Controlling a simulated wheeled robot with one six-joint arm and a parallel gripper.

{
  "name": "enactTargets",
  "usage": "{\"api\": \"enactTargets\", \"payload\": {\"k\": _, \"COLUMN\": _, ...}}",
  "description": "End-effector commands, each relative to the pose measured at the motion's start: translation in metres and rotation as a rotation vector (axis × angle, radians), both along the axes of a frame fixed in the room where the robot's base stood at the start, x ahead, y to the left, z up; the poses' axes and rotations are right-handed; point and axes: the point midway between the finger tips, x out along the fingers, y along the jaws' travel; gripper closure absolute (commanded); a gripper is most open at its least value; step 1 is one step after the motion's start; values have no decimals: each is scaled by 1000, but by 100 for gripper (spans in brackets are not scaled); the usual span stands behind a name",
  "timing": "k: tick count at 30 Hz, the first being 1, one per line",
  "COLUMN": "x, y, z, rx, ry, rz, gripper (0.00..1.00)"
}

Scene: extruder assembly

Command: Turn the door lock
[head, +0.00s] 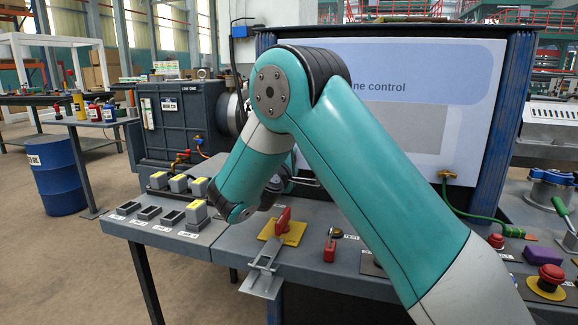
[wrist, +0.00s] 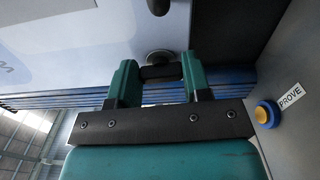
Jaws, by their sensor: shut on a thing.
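In the wrist view my gripper (wrist: 160,67) has its two teal fingers on either side of a short black bar (wrist: 160,73), shut on it. The bar sits in front of a round grey base (wrist: 160,57) and looks like the door lock's handle. Its turn angle against the door is hard to tell. The pale door panel (wrist: 60,60) lies behind it. In the head view the large panel marked "ne control" (head: 400,60) stands behind my arm, which hides my gripper and the lock.
A red lever on a yellow plate (head: 292,232) and a red padlock-like part (head: 330,248) are on the bench below my arm. Yellow-topped blocks (head: 178,182) stand left. A red button (head: 551,275) is at right. A blue-and-yellow button (wrist: 267,114) is beside a "PROVE" label.

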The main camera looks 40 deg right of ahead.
Motion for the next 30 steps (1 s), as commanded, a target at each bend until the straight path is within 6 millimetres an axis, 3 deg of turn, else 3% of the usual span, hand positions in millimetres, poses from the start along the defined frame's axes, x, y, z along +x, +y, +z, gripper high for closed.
{"api": "enactTargets", "payload": {"k": 15, "x": 0, "y": 0, "z": -1, "rx": 16, "ry": -16, "rz": -1, "gripper": 79}}
{"api": "enactTargets", "payload": {"k": 16, "x": 0, "y": 0, "z": -1, "rx": 16, "ry": -16, "rz": -1, "gripper": 53}}
{"api": "enactTargets", "payload": {"k": 19, "x": 0, "y": 0, "z": -1, "rx": 16, "ry": -17, "rz": -1, "gripper": 30}}
{"api": "enactTargets", "payload": {"k": 30, "x": -1, "y": 2, "z": -1, "rx": 15, "ry": -18, "rz": -1, "gripper": 30}}
